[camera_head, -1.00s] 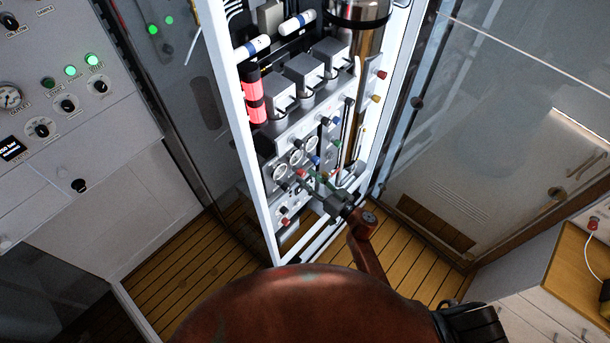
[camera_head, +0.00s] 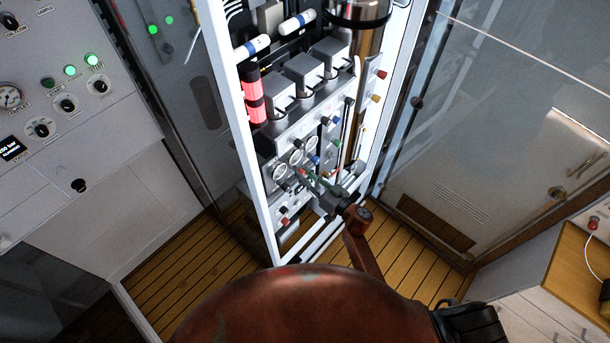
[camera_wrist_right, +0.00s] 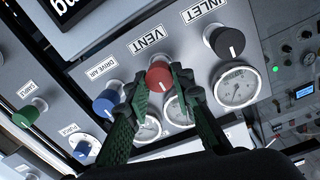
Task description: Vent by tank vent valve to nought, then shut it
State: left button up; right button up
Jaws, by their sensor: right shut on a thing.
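The tank vent valve is the red knob (camera_wrist_right: 158,76) under the VENT label in the right wrist view. My right gripper (camera_wrist_right: 160,82) has its two green fingers on either side of this knob and is shut on it. In the head view my right gripper (camera_head: 307,179) reaches the lower part of the white-framed panel, and its fingers largely hide the knob there. Round gauges sit just below the knob, partly covered by the fingers; their readings are too small to tell. My left gripper is not in view.
A blue DRIVE AIR knob (camera_wrist_right: 106,102) is close on the left of the fingers, and a black INLET knob (camera_wrist_right: 228,42) is on the right. A green knob (camera_wrist_right: 27,115) is farther left. The cabinet's white upright (camera_head: 246,150) stands left of my gripper.

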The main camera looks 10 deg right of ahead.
grip_shut()
jog(key=n, duration=0.3)
jog(key=shift+b, duration=0.4)
jog(key=n+b, duration=0.1)
jog(key=n, duration=0.2)
jog(key=shift+f+n, duration=0.1)
jog(key=shift+n, duration=0.3)
jog(key=shift+s+a+f+n+g+y+b, duration=0.2)
jog(key=shift+n+b, duration=1.8)
jog(key=shift+n, duration=1.45)
jog(key=shift+w+d+r+n+g+y+b, duration=0.1)
jog(key=shift+n+y+b, duration=0.15)
jog(key=shift+n+b, duration=2.5)
jog(key=shift+s+a+f+n+g+y+b, duration=0.2)
jog(key=shift+n+b, duration=1.05)
jog(key=shift+n, duration=2.95)
jog(key=shift+w+d+r, duration=0.1)
jog(key=shift+w+d, duration=0.05)
